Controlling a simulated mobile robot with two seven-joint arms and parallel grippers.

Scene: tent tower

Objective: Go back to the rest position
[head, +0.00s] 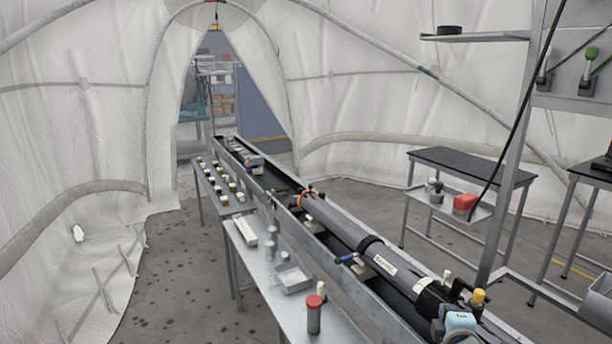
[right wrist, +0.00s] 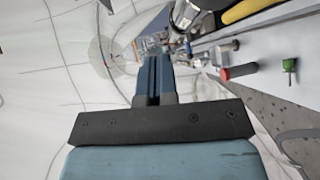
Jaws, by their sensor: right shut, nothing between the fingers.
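My right gripper (right wrist: 154,70) shows in the right wrist view. Its two blue-grey fingers lie together and shut, with nothing between them. The gripper is in the air, with the white tent wall to its left and a bench surface with small items to its right. It touches nothing that I can see. No gripper shows in the head view, and my left gripper is in neither view.
A long grey cylinder (head: 345,228) lies in a metal trough along the middle. A red-capped bottle (head: 314,313) stands on the near side table (head: 262,298). A black-topped table (head: 470,164) and a metal shelf (head: 480,37) stand right. Floor (head: 165,270) is clear at left.

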